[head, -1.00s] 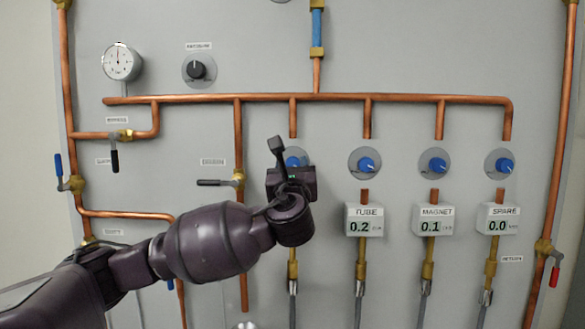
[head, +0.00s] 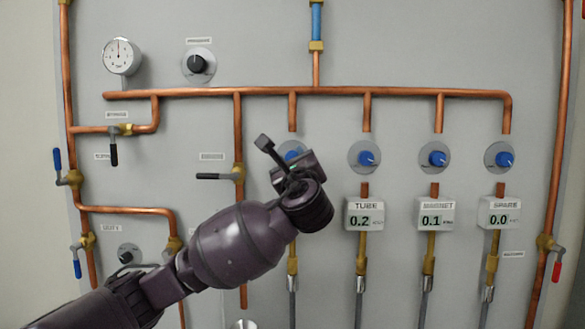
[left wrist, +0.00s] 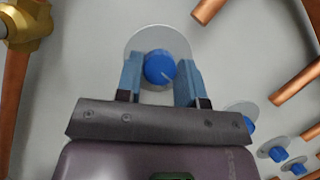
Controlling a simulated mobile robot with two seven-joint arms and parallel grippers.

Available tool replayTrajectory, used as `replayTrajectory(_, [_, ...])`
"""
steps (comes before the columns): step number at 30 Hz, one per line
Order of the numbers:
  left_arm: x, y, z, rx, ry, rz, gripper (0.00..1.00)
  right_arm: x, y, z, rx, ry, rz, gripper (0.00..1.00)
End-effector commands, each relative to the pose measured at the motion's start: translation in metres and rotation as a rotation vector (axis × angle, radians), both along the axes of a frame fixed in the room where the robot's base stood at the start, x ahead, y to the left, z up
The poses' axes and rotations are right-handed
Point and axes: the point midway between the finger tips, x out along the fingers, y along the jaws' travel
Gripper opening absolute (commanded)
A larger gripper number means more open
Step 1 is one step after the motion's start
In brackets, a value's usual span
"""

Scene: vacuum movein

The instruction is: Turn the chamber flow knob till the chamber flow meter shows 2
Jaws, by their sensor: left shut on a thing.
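The chamber flow knob, by its place at the left end of the row, is a blue knob (head: 293,155) on a round grey plate, mostly hidden behind my left gripper (head: 290,160) in the head view. In the left wrist view the blue knob (left wrist: 160,68) sits between the two blue fingers of my left gripper (left wrist: 160,75), which is shut on it. A pale pointer line shows on the knob's face. The chamber flow meter is hidden behind my left wrist, so its reading cannot be seen. My right gripper is not in view.
Three more blue knobs stand to the right, above the TUBE meter (head: 364,214) reading 0.2, the MAGNET meter (head: 435,215) reading 0.1 and the SPARE meter (head: 499,213) reading 0.0. A copper pipe (head: 320,92) runs above. A black-handled valve (head: 222,175) is close left.

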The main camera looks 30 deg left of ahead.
Motion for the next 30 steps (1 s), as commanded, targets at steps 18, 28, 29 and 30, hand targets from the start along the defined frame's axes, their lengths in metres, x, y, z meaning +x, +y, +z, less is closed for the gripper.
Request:
replayTrajectory(18, [0.0014, -0.0023, 0.0018, -0.505, -0.306, 0.000, 0.12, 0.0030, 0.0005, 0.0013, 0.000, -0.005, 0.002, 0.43])
replayTrajectory(28, [0.0016, -0.0026, 0.0026, -0.754, -0.458, 0.001, 0.12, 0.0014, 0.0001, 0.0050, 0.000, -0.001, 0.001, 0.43])
replayTrajectory(29, [0.0015, -0.0027, 0.0027, -0.773, -0.469, 0.001, 0.12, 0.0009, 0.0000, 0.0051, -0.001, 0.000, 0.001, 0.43])
replayTrajectory(30, [0.0014, -0.0023, 0.0030, -0.798, -0.486, 0.001, 0.12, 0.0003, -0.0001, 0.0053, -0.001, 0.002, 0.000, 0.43])
